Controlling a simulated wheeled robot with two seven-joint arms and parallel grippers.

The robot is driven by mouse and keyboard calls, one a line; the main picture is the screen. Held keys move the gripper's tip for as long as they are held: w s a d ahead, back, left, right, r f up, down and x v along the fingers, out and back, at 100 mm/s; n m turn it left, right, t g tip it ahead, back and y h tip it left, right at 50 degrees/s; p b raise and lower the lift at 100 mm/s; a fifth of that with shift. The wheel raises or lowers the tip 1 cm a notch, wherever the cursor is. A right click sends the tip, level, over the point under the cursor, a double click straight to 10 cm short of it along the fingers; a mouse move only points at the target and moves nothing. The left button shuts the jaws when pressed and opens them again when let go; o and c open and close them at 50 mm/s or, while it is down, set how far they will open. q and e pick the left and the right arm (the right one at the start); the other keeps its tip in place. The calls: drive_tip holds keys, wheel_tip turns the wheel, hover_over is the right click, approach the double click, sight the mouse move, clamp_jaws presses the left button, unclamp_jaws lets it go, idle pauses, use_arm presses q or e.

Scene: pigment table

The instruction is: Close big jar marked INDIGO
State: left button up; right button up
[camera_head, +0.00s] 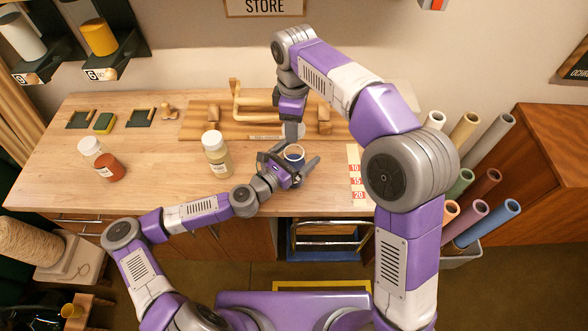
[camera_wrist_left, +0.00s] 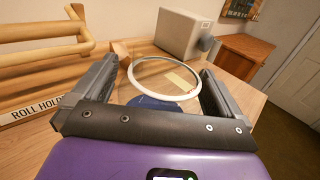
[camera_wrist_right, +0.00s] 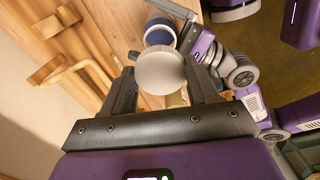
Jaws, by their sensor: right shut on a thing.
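An open glass jar with a pale rim and blue contents (camera_head: 295,153) stands near the front middle of the table. Its rim shows in the left wrist view (camera_wrist_left: 137,72), and the jar shows beyond the lid in the right wrist view (camera_wrist_right: 160,33). No INDIGO marking is readable. My left gripper (camera_head: 290,166) is open, with its fingers on either side of the jar. My right gripper (camera_head: 292,133) points down just behind the jar. It is shut on a pale round lid (camera_wrist_right: 163,72), held apart from the jar; the lid is mostly hidden in the head view.
A white-capped jar (camera_head: 216,155) stands left of my left gripper. Another white-capped jar (camera_head: 90,147) and a red-brown one (camera_head: 110,168) are at the far left. A wooden roll holder (camera_head: 215,120) lies behind. A numbered strip (camera_head: 355,170) is to the right.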

use_arm(q)
drive_tip(key=c, duration=1.4)
use_arm(e)
drive_tip(key=shift+f, duration=2.5)
drive_tip(key=shift+f, duration=0.85)
drive_tip(key=shift+f, duration=0.6)
